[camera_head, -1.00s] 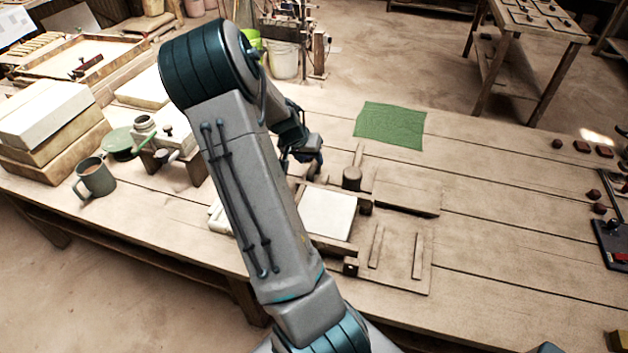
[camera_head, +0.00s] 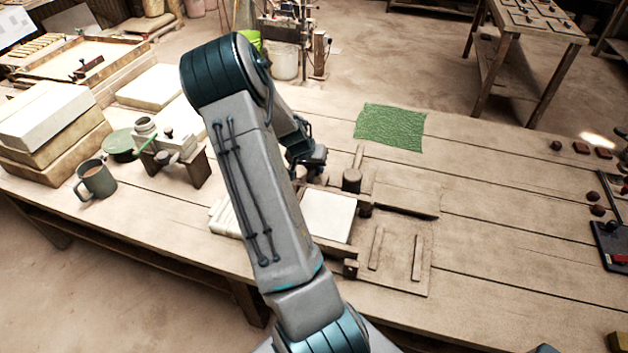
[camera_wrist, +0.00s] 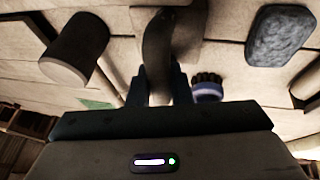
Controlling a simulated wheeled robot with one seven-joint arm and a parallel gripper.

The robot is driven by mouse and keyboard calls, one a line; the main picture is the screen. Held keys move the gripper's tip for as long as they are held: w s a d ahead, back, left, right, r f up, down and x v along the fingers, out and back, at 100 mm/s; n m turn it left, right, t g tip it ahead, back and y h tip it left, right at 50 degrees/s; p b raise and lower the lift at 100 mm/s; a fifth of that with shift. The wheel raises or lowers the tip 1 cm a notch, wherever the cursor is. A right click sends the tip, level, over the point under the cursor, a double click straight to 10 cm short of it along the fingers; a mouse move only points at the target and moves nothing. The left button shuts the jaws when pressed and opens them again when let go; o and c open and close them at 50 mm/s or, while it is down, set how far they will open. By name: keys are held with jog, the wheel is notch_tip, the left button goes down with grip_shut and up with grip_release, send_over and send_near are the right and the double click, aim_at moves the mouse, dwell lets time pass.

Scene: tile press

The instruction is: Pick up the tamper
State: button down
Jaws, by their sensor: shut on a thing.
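My gripper (camera_wrist: 160,80) is shut on a brown, slightly curved wooden piece, which I take to be the tamper (camera_wrist: 158,40). It stands up between the two dark fingers in the wrist view. In the head view my gripper (camera_head: 312,163) is small and dark, over the bench just left of a wooden cylinder with a handle (camera_head: 352,180). My arm covers the tamper there. I cannot tell whether the tamper still touches the bench.
A tile press with a white slab (camera_head: 330,215) lies just in front of my gripper. A green cloth (camera_head: 390,126) lies behind it. A mug (camera_head: 96,180) stands at left. In the wrist view a brown cylinder (camera_wrist: 75,48), a dark-bristled brush (camera_wrist: 207,88) and a blue-grey block (camera_wrist: 283,36) are close by.

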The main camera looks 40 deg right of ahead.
notch_tip(320, 180, up, 10)
jog(key=shift+r+b, duration=0.1)
jog(key=shift+b, duration=0.2)
dwell(0.6)
